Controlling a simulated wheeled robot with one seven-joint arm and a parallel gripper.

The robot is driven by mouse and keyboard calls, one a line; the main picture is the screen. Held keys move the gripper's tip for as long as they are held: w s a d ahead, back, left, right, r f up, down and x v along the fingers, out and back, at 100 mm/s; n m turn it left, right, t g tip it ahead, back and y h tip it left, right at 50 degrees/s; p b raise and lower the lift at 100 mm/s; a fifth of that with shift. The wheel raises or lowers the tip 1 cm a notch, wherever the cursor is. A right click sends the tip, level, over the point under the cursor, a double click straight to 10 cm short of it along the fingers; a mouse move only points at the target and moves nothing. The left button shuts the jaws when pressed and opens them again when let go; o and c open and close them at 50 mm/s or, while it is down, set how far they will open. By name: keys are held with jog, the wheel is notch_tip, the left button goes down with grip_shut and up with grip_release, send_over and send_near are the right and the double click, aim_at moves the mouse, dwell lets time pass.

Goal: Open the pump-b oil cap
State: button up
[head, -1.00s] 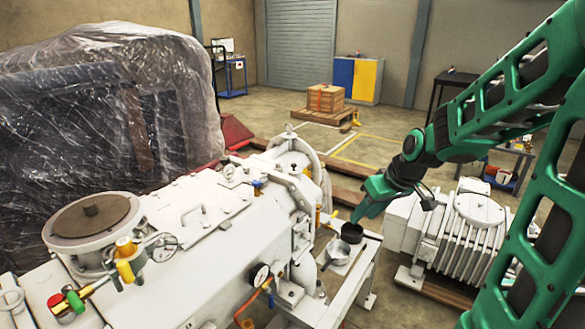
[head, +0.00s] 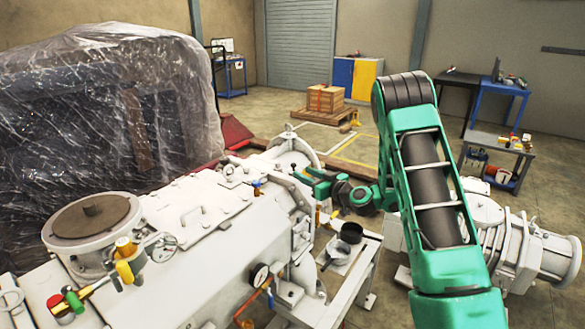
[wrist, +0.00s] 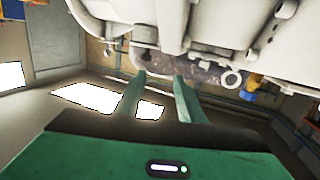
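The large white pump (head: 200,240) fills the left and middle of the head view. My gripper (head: 301,176) is at the pump's far right end, beside its upper end housing (head: 292,152). In the wrist view my gripper (wrist: 161,80) shows two green fingers apart, with nothing seen between them. Pale pump casing (wrist: 215,25) shows above the fingers, with a ring (wrist: 232,78) and a brass and blue fitting (wrist: 251,86) to their right. I cannot tell which part is the pump-b oil cap. Whether the fingers touch the pump is unclear.
A black cup (head: 351,233) and a metal pan (head: 338,251) stand on a white stand right of the pump. A second, ribbed machine (head: 555,253) is partly behind my arm. A plastic-wrapped load (head: 100,100) stands at left.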

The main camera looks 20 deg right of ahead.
aim_at(295, 166)
jog(key=shift+m+t+h, duration=0.6)
jog(key=shift+m+t, duration=0.1)
jog(key=x, duration=0.4)
jog(key=d+f+x, duration=0.1)
jog(key=x, duration=0.2)
jog(key=d+x, duration=0.1)
jog(key=x, duration=0.3)
jog(key=shift+w+f, duration=0.35)
jog(key=shift+w, duration=0.25)
grip_shut()
